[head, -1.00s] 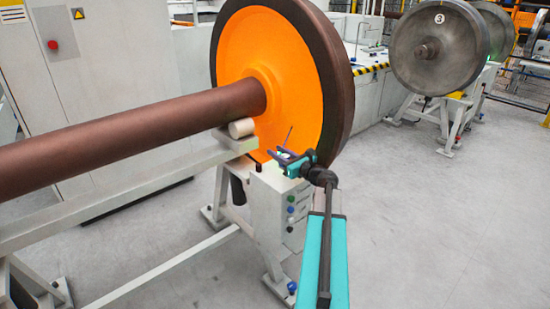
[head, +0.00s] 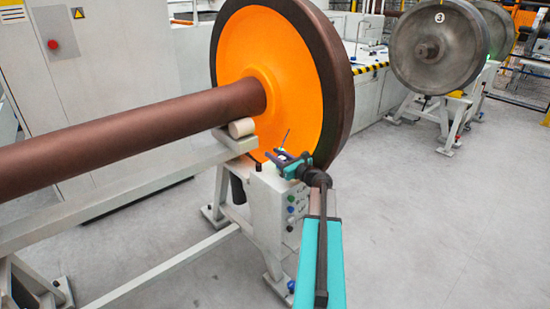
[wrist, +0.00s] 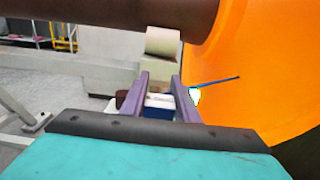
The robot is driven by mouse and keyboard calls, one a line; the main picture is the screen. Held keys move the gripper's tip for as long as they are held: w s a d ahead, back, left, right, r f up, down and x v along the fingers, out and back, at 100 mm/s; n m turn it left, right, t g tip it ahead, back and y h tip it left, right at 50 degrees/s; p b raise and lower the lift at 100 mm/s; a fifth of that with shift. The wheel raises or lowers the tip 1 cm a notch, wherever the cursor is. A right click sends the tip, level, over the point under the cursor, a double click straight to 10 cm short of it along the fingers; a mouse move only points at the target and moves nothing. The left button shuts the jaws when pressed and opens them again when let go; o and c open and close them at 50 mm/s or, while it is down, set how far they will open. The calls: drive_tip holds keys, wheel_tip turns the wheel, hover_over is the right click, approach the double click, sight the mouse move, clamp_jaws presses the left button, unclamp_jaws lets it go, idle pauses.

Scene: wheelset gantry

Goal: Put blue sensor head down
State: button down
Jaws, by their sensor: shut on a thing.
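My gripper (head: 284,160) is over the top of the grey box on the wheelset stand, in front of the orange wheel face. In the wrist view its two purple fingers (wrist: 160,98) are shut on the blue sensor head (wrist: 158,112), which shows as a small blue block with a pale top. A thin blue rod (wrist: 217,82) with a bright white-green spot at its base sticks out to the right of the fingers. The underside of the sensor head is hidden, so I cannot tell whether it touches the box.
The orange wheel (head: 240,60) on its brown axle (head: 130,130) stands close behind my gripper. A pale roller (head: 241,127) sits under the axle. The grey box (head: 264,205) carries several buttons. Open floor (head: 430,220) lies to the right.

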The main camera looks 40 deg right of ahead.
drive_tip(key=shift+f, duration=0.55)
drive_tip(key=shift+f, duration=0.2)
drive_tip(key=c, duration=1.4)
unclamp_jaws()
drive_tip(key=shift+o, duration=0.2)
drive_tip(key=shift+r, duration=0.25)
drive_tip(key=s, duration=0.4)
drive_tip(key=s+b, duration=0.1)
drive_tip(key=s, duration=0.3)
drive_tip(key=s+a+b, duration=0.1)
drive_tip(key=s, duration=0.3)
